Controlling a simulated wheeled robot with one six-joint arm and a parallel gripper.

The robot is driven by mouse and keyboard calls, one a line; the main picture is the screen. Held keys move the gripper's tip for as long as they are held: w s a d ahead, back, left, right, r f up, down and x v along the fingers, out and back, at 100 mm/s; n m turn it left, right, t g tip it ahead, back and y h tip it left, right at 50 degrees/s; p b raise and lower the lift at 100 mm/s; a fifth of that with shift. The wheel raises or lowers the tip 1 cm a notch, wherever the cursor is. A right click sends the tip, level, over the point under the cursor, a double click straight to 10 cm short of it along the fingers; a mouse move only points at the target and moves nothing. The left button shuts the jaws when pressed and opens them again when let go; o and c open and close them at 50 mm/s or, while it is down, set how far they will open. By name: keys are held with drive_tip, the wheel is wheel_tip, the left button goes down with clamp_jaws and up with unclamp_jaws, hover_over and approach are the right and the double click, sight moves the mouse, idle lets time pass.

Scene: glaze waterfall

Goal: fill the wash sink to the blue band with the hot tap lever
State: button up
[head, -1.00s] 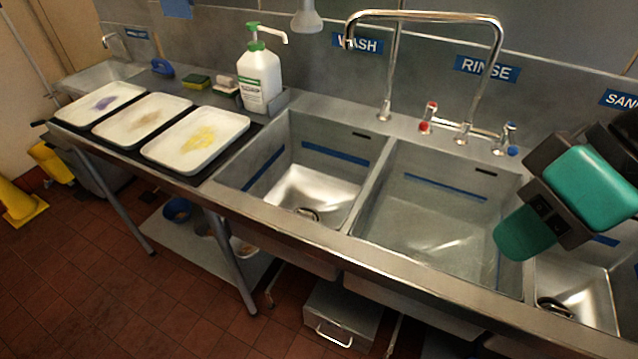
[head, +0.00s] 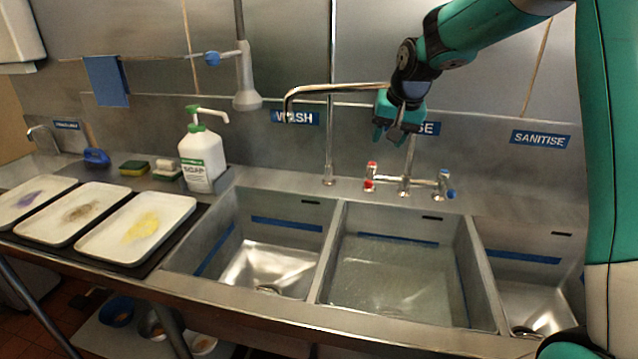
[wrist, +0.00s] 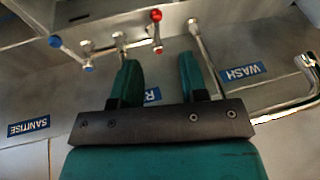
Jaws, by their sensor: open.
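The wash sink (head: 210,262) is the left basin under the WASH label. A blue band (head: 287,224) runs along its inner walls. Its bare sloped floor and drain show, with no water visible. The red-tipped hot tap lever (head: 371,172) stands on the mixer tap behind the rinse sink; it also shows in the wrist view (wrist: 156,15). The swan-neck spout (head: 288,104) ends above the wash sink. My gripper (head: 394,134) is open and empty, above the mixer and apart from the lever. In the wrist view its fingers (wrist: 158,65) point toward the tap.
The rinse sink (head: 338,300) holds clear water. A blue-tipped cold lever (head: 447,192) is at the mixer's right. A riser pipe (head: 331,150) stands left of the red lever. A soap bottle (head: 202,158) and several trays (head: 140,228) stand left. The sanitise sink (head: 500,290) is at the right.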

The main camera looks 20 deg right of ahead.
drive_tip(key=m+h, duration=0.1)
drive_tip(key=m, duration=0.1)
approach(371, 177)
drive_tip(key=p+x, duration=0.4)
drive_tip(key=x, duration=0.5)
drive_tip(key=shift+w+f, duration=0.2)
drive_tip(key=shift+c, duration=0.4)
